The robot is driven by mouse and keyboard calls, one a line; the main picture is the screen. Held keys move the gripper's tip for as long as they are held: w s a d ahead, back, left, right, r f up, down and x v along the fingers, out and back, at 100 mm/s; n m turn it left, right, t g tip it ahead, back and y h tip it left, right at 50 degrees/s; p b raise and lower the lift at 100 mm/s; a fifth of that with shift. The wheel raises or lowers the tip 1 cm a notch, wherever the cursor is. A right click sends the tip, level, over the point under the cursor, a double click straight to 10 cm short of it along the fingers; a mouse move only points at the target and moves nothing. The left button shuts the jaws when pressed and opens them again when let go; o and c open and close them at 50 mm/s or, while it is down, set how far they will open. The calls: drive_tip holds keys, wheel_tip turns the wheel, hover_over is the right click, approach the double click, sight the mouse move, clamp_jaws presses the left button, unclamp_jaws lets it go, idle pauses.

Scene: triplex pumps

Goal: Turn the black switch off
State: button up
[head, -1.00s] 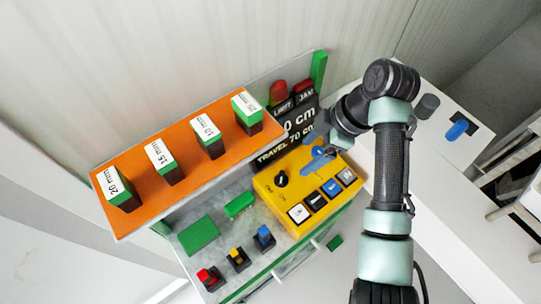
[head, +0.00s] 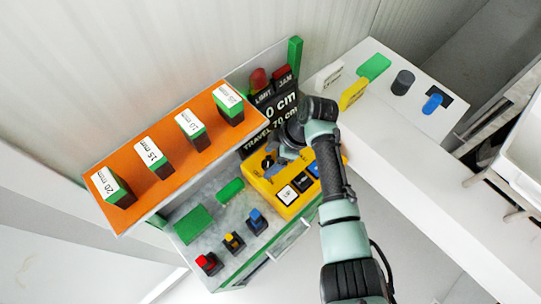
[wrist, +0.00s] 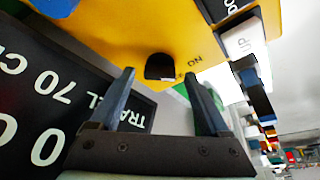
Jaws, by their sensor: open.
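The black switch (head: 267,162) is a small dark knob on the yellow control box (head: 254,176). In the wrist view the switch (wrist: 160,67) sits near the yellow face's edge, with printed lettering just to its right. My gripper (head: 276,166) is at the box beside the switch and partly covers that area. In the wrist view my gripper (wrist: 160,84) is open and empty. Its two fingertips point at the yellow face, one to each side of the switch. I cannot tell whether they touch the box.
A black display (head: 285,108) reading "TRAVEL 70 cm" stands behind the box. Square buttons (head: 287,195) line its front edge. An orange shelf (head: 160,187) with labelled blocks is at left. Red, yellow and blue switches (head: 233,242) sit at lower left. A white table (head: 420,125) is at right.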

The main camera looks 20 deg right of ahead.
clamp_jaws()
idle(0.4)
drive_tip(key=shift+m, duration=0.3)
drive_tip(key=m+p, duration=0.1)
drive_tip(key=m, duration=0.1)
drive_tip(key=m+t+h+p, duration=0.1)
drive_tip(key=m+p, duration=0.1)
drive_tip(key=shift+s+a+r, duration=0.1)
drive_tip(key=shift+a, duration=0.1)
drive_tip(key=shift+m+t+h+p, duration=0.35)
drive_tip(key=shift+m+h+p, duration=0.1)
drive_tip(key=shift+m, duration=0.65)
drive_tip(key=shift+m+t+h+p, duration=0.35)
drive_tip(key=shift+m+p, duration=0.05)
drive_tip(key=shift+m, duration=0.7)
